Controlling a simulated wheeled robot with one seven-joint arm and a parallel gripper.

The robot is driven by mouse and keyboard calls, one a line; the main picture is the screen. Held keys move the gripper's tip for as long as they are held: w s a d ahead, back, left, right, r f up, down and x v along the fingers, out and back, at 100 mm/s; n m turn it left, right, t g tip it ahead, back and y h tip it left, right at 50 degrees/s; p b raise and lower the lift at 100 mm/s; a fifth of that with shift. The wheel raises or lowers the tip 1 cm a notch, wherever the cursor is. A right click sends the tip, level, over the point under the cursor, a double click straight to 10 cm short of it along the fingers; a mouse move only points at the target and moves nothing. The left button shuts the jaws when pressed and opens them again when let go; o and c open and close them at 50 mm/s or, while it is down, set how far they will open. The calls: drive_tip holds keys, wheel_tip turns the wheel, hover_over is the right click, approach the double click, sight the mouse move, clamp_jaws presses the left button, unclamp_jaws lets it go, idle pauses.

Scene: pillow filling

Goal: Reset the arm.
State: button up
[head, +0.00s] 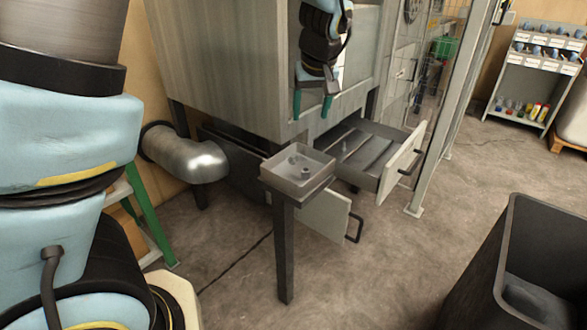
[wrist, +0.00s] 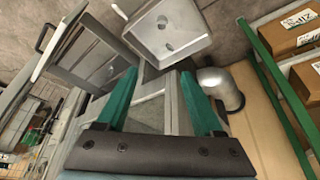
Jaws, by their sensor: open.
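My gripper (head: 313,105) has two green fingers and hangs pointing down in front of the large grey machine cabinet (head: 240,70). The fingers are apart with nothing between them. In the wrist view my gripper (wrist: 160,100) is also open and empty. Below it stands a small square metal tray (head: 298,172) on a dark post, with a small object or fitting inside. This tray (wrist: 168,35) shows at the top of the wrist view, beyond the fingertips and apart from them. My arm's large blue links fill the left of the head view.
An open drawer (head: 375,155) juts out right of the tray. A dark bin (head: 520,270) stands at the lower right. A shelf rack (head: 535,75) is far right. The middle floor is clear.

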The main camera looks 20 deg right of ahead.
drive_tip(key=w+a+r+p, duration=0.2)
drive_tip(key=w+a+p, duration=0.1)
drive_tip(key=a, duration=0.8)
drive_tip(key=s+a+r+g+p, duration=0.1)
drive_tip(key=s+a+p, duration=0.2)
drive_tip(key=a, duration=0.9)
drive_tip(key=s+a+r+n+g+p, duration=0.1)
drive_tip(key=s+a+p, duration=0.2)
drive_tip(key=a, duration=0.9)
drive_tip(key=shift+s+a+r+n+g+y+p, duration=0.15)
drive_tip(key=shift+s+r+n+g+y+p, duration=0.2)
drive_tip(key=shift+s, duration=0.9)
